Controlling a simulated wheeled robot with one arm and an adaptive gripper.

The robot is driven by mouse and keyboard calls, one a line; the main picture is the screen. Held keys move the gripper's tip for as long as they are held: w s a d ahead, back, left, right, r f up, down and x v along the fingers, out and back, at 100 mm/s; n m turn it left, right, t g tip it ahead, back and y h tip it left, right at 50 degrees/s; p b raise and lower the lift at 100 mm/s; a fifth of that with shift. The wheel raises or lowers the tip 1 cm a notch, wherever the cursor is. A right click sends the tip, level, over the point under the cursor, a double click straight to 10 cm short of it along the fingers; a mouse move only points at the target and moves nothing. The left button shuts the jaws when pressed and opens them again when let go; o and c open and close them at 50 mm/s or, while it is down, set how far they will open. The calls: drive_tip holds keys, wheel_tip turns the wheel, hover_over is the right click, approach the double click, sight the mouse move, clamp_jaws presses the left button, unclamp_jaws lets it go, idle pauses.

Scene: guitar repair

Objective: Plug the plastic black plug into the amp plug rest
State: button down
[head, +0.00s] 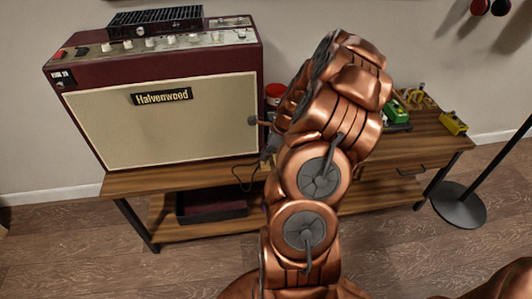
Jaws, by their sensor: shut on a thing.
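The amp (165,105) is a dark red cabinet with a beige front and a "Halvenwood" badge, standing on the left of the wooden bench. Its top panel carries a row of pale knobs (170,40) and a red switch. My copper arm reaches up in front of the bench. My gripper (269,150) is mostly hidden by the arm, just right of the amp's lower right edge. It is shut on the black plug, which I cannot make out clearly. A thin black cable (242,183) loops down beside it. The amp plug rest cannot be told apart in this view.
A black slotted unit (155,22) sits on the amp. A red-topped can (275,91) stands behind my arm. Green (397,112) and yellow (453,123) items lie on the right of the bench (420,150). A dark tray (210,206) is on the lower shelf. A round stand base (459,207) is at right.

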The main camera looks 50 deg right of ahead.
drive_tip(key=shift+f, duration=1.15)
idle(0.4)
drive_tip(key=c, duration=1.1)
unclamp_jaws()
drive_tip(key=o, duration=0.4)
drive_tip(key=shift+r, duration=0.15)
drive_tip(key=shift+r+p, duration=2.65)
drive_tip(key=shift+r, duration=1.3)
